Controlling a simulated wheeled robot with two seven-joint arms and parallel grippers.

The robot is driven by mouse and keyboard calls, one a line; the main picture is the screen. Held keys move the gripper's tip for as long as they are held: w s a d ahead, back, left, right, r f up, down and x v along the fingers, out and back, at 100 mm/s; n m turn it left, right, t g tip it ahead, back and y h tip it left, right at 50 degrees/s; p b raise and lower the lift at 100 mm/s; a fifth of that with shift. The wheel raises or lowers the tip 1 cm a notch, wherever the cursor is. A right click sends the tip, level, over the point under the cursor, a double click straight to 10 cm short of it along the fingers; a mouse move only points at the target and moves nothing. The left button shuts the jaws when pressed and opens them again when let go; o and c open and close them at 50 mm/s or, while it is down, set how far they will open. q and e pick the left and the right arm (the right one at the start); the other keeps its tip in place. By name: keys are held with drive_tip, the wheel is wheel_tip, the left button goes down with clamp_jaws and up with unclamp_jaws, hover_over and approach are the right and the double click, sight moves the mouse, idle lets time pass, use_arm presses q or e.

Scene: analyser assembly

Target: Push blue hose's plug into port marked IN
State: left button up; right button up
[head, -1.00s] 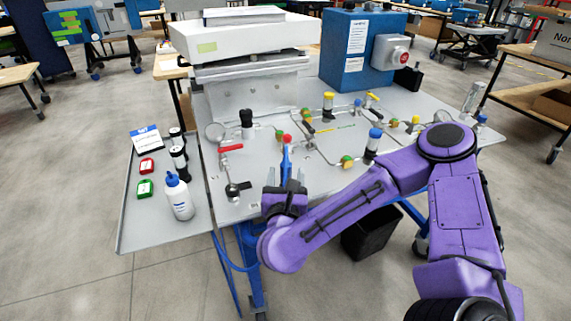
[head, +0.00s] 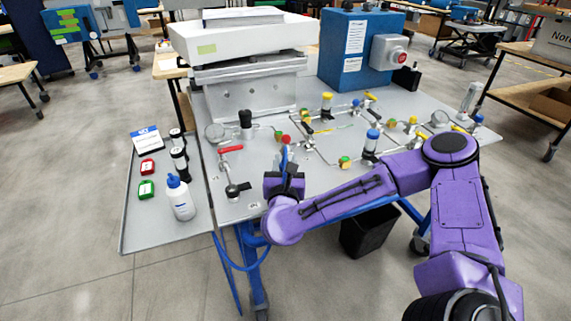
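My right gripper (head: 287,172) is over the front edge of the bench panel, on the arm that comes in from the right. A blue piece, which looks like the blue hose's plug (head: 284,157), sticks up from between its fingers. The fingers look shut on it, but the wrist hides most of the grip. The blue hose (head: 224,258) hangs in a loop below the bench's front edge. A red-capped fitting (head: 286,139) stands just behind the plug; I cannot tell whether they touch. The IN mark is too small to read. My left gripper is not in view.
A red-handled valve (head: 231,149) and a gauge (head: 215,132) stand to the left. Tubing with yellow and blue fittings (head: 372,141) covers the right of the panel. A side tray (head: 134,232) holds a white bottle (head: 180,199). A black bin (head: 368,232) stands below.

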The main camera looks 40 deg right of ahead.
wheel_tip(320, 180, up, 4)
drive_tip(key=p, duration=0.2)
drive_tip(key=shift+r+p, duration=0.25)
drive_tip(key=shift+p, duration=0.05)
idle(0.4)
drive_tip(key=w+a+b, duration=0.1)
drive_tip(key=a+b, duration=0.1)
drive_tip(key=a, duration=0.2)
drive_tip(key=w+a+b, duration=0.1)
drive_tip(key=a+b, duration=0.1)
drive_tip(key=a, duration=0.2)
drive_tip(key=w+a+b, duration=0.1)
drive_tip(key=a+b, duration=0.2)
drive_tip(key=a, duration=0.1)
drive_tip(key=shift+a, duration=0.3)
drive_tip(key=shift+w+a+f+b, duration=0.1)
drive_tip(key=shift+a+f+b, duration=0.1)
drive_tip(key=shift+a, duration=0.15)
drive_tip(key=shift+a+f+b, duration=0.1)
drive_tip(key=shift+a+b, duration=0.1)
drive_tip(key=shift+a, duration=0.1)
drive_tip(key=shift+d+f, duration=0.1)
drive_tip(key=shift+w+d+f+b, duration=0.5)
drive_tip(key=shift+w+f+b, duration=0.15)
drive_tip(key=shift+w, duration=0.05)
